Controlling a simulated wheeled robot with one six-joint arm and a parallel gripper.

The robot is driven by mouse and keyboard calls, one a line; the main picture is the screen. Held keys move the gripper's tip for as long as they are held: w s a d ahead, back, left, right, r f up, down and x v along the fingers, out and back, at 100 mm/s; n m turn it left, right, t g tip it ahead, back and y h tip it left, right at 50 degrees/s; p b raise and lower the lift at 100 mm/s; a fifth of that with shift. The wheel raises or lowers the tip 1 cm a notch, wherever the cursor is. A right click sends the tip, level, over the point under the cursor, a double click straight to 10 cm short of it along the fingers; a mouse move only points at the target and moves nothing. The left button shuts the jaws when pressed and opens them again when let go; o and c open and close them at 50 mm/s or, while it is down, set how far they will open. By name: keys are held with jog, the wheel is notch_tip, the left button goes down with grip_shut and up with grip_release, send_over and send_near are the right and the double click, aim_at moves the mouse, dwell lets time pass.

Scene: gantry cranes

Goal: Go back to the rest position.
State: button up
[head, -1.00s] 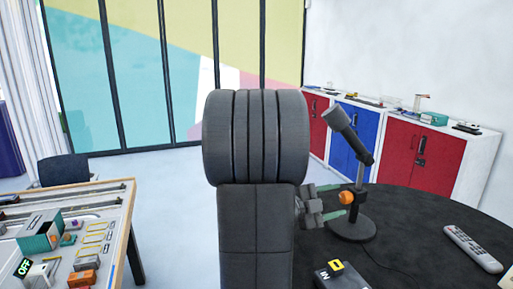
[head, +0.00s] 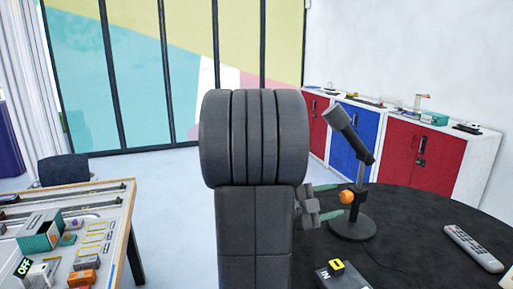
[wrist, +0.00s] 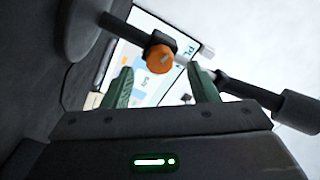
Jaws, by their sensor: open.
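My gripper (head: 330,201) is open, just to the left of the orange knob (head: 346,197) on the dark microphone-shaped stand (head: 361,185). Its two green fingertips show in the wrist view (wrist: 160,85), with the orange knob (wrist: 160,59) beyond and above the gap between them. Nothing is held between the fingers. My upper arm blocks the middle of the head view and hides part of the gripper.
The stand is on a round black table (head: 420,235) with a grey remote (head: 473,249) and a small box with a yellow piece (head: 337,266). A workbench (head: 118,210) with several small parts is at left. Red and blue cabinets (head: 425,158) line the wall.

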aim_at(343, 198)
jog(key=b+v, duration=0.3)
jog(key=v, duration=0.7)
jog(key=p+x, duration=0.4)
jog(key=x, duration=0.9)
jog(key=shift+d, duration=0.35)
jog(key=shift+w+f+m, duration=0.15)
jog(key=shift+f+m, duration=0.05)
jog(key=shift+m, duration=0.4)
jog(key=shift+a+m+b, duration=0.2)
jog(key=shift+m+b, duration=0.45)
jog(key=shift+m, duration=0.25)
jog(key=m+b, duration=0.2)
jog(key=m, duration=0.2)
jog(key=shift+m, duration=0.4)
jog(key=m+b, duration=0.1)
jog(key=m, duration=0.3)
jog(key=shift+r, duration=0.1)
jog(key=m, duration=0.3)
jog(key=shift+m, duration=0.3)
